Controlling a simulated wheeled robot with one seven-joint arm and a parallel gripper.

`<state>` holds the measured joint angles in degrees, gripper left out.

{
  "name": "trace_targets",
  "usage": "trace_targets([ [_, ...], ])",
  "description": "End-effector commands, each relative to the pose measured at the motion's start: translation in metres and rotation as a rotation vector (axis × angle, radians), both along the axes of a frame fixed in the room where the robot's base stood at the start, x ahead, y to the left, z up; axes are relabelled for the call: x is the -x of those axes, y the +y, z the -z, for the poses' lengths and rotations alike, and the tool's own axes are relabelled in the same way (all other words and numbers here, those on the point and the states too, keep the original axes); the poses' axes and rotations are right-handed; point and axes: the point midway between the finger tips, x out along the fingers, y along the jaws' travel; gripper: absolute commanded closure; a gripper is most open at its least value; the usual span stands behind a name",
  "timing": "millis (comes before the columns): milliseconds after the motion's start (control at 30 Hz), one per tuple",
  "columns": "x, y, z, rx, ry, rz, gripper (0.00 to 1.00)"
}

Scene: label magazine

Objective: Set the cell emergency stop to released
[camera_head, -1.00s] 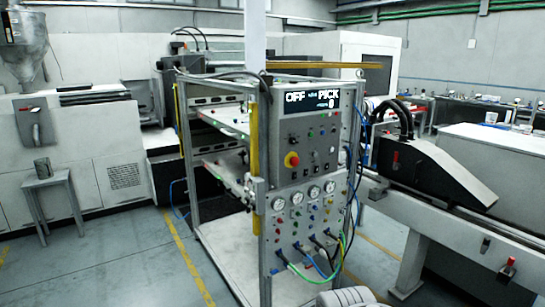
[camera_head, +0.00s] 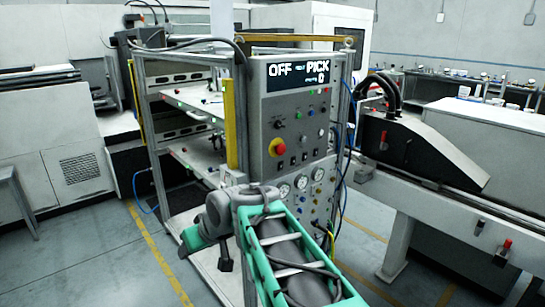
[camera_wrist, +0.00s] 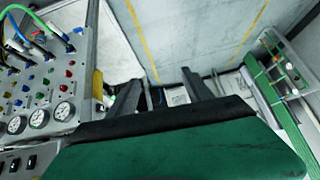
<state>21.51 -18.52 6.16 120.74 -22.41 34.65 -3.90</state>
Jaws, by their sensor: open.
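The cell emergency stop (camera_head: 277,147) is a red mushroom button on a yellow base, on the grey control panel (camera_head: 262,115) under a display reading OFF and PICK. It looks whole and unobstructed; whether it is pressed in cannot be told. My gripper (camera_wrist: 160,92) is open and empty in the wrist view, its two dark fingers apart and pointing towards the floor area. In the head view my arm reaches in from the bottom, with the gripper end low and left of the button, apart from it. The button cannot be made out in the wrist view.
Below the button is a panel with gauges (camera_head: 301,181), knobs and hoses, partly hidden by my arm; its gauges also show in the wrist view (camera_wrist: 38,117). A yellow post (camera_head: 231,123) stands left of the control panel. Open shelves lie further left, a conveyor right.

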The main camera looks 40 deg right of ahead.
Motion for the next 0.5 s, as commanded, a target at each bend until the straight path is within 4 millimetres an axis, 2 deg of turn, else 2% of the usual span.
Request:
trace_targets([
  [33, -0.039, -0.051, -0.003, -0.017, -0.114, 0.026, 0.41],
  [67, -0.058, -0.080, -0.015, -0.022, -0.194, 0.028, 0.41],
  [100, -0.077, -0.122, -0.031, -0.025, -0.302, 0.032, 0.41],
  [133, -0.085, -0.153, -0.043, -0.025, -0.381, 0.035, 0.41],
  [167, -0.089, -0.185, -0.055, -0.020, -0.457, 0.039, 0.41],
  [200, -0.087, -0.226, -0.069, -0.014, -0.553, 0.045, 0.41],
  [300, -0.063, -0.300, -0.097, 0.009, -0.738, 0.052, 0.41],
  [400, -0.036, -0.342, -0.113, 0.028, -0.850, 0.056, 0.41],
  [500, -0.025, -0.356, -0.122, 0.036, -0.899, 0.052, 0.41],
])
